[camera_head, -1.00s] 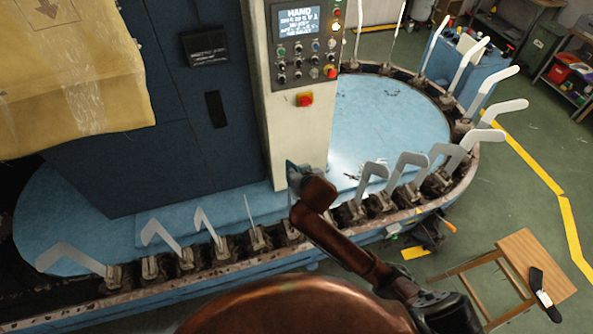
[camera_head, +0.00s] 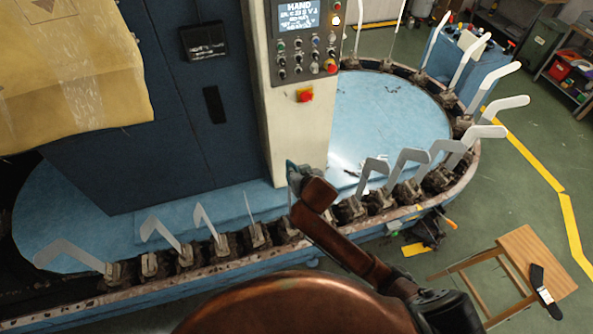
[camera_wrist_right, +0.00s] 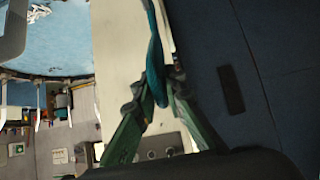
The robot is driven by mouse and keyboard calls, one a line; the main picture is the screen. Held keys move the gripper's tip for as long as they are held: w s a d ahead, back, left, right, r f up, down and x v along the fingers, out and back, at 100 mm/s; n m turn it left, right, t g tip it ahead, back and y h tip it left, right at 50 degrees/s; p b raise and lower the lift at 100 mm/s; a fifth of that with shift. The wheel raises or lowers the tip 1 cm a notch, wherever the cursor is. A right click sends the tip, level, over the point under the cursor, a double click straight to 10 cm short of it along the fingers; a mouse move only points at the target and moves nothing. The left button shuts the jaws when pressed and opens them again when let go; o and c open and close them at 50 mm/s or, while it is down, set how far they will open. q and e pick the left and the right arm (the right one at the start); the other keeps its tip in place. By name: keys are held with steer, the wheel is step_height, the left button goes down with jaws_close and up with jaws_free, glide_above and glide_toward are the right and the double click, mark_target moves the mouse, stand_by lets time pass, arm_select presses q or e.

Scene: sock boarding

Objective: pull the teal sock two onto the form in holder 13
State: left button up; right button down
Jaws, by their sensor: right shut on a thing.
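In the right wrist view, my right gripper (camera_wrist_right: 153,88) has green fingers closed on the teal sock (camera_wrist_right: 154,60). The sock hangs as a narrow strip between the fingertips and runs to the top edge of the view. In the head view, my brown right arm reaches in from the lower right, and a small teal-grey patch (camera_head: 292,172) shows at its far end in front of the machine's pale column. White flat forms stand in dark holders along the oval rim; no holder numbers are readable, so I cannot tell which is 13. My left gripper is not in view.
The blue machine table (camera_head: 390,115) fills the centre, with a control column (camera_head: 300,140) rising from it. Several upright forms (camera_head: 408,162) crowd the near right rim. A wooden stool (camera_head: 535,255) with a dark item stands at the lower right.

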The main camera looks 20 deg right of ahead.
steer(key=shift+f+b, duration=2.7)
steer(key=shift+f, duration=3.65)
steer(key=c, duration=1.9)
jaws_free()
steer(key=v, duration=1.2)
